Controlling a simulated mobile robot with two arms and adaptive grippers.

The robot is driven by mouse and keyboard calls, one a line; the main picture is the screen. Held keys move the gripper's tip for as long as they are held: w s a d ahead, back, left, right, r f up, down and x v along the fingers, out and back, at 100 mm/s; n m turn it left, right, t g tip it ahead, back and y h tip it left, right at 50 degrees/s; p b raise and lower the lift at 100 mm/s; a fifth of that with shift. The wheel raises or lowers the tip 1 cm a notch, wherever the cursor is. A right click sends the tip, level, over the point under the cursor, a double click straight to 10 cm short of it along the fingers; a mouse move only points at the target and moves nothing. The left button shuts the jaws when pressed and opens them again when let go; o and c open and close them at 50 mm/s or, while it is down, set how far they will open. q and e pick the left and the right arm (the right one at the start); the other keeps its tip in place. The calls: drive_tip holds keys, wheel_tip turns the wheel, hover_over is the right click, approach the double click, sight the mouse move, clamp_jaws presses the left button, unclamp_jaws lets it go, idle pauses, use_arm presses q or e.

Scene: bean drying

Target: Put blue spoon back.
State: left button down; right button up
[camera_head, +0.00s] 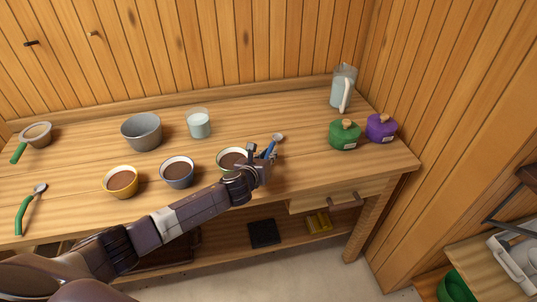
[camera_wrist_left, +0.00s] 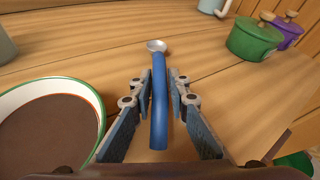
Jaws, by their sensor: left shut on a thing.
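The blue spoon (camera_head: 278,138) has a blue handle and a small grey-white bowl. In the left wrist view the spoon (camera_wrist_left: 159,100) runs lengthwise between the fingers, its bowl pointing away. My left gripper (camera_head: 266,154) is shut on its handle, over the table to the right of the white-rimmed bowl (camera_head: 231,157). The gripper (camera_wrist_left: 159,88) also shows in the left wrist view, the bowl (camera_wrist_left: 88,112) beside it on the left. I cannot tell whether the spoon touches the table. My right gripper is not in view.
A blue-grey bowl (camera_head: 177,171) and a yellow bowl (camera_head: 120,180) hold brown contents. A grey bowl (camera_head: 142,132) and glass (camera_head: 198,124) stand behind. Green (camera_head: 345,135) and purple (camera_head: 381,127) pots and a pitcher (camera_head: 342,90) stand right. A green-handled spoon (camera_head: 30,209) lies left.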

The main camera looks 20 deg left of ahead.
use_arm(q)
drive_tip(key=shift+f+b, duration=0.4)
drive_tip(key=shift+f, duration=0.2)
drive_tip(key=c, duration=1.8)
unclamp_jaws()
drive_tip(key=shift+o, duration=0.2)
drive_tip(key=shift+s, duration=0.1)
drive_tip(key=v, duration=1.1)
drive_tip(key=shift+s+r, duration=0.15)
drive_tip(key=shift+s, duration=0.25)
